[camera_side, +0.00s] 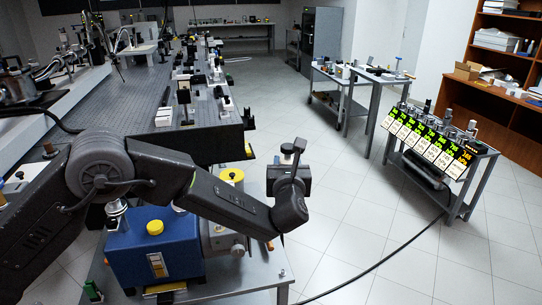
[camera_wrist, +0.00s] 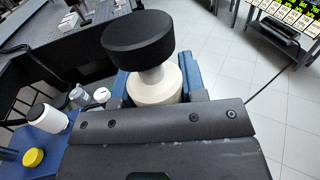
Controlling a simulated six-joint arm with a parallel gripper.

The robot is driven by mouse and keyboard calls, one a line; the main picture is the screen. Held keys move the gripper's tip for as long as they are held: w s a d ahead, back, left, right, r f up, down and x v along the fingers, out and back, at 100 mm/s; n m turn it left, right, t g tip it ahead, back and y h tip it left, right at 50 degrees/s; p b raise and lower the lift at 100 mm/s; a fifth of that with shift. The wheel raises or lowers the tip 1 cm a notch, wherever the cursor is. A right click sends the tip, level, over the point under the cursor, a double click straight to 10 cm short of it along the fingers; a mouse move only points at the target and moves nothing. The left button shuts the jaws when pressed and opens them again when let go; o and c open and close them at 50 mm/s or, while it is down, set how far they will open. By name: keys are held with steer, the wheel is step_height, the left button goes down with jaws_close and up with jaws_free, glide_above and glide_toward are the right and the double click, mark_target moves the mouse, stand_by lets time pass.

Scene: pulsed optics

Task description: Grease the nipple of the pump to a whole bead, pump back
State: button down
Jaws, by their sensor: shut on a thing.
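The pump (camera_side: 150,250) is a blue box with a yellow cap on top, standing on the bench in the side view. A grey part with a second yellow cap is beside it. In the wrist view a blue surface with a yellow cap (camera_wrist: 33,158) shows at lower left. My gripper (camera_side: 290,168) is raised to the right of the pump, past the bench edge in the picture. It is shut on a pale, round-bodied tool with a wide black cap (camera_wrist: 140,42), the cap upward. The tool's lower end is hidden. I cannot make out the nipple or any grease bead.
A white bottle (camera_wrist: 52,120) and smaller containers stand left of my gripper in the wrist view. A dark optical table (camera_side: 120,95) with mounts lies behind. A rack of labelled cards (camera_side: 430,143) stands on a cart at right. The tiled floor between is clear except for a cable.

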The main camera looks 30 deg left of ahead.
step_height(320, 180, down, 20)
stand_by(0.3)
steer(key=shift+f, duration=2.8)
steer(key=shift+f, duration=0.65)
steer(key=shift+f, duration=0.25)
steer(key=shift+f, duration=0.15)
steer(key=shift+f, duration=0.15)
steer(key=c, duration=0.6)
jaws_free()
steer(key=shift+f, duration=0.15)
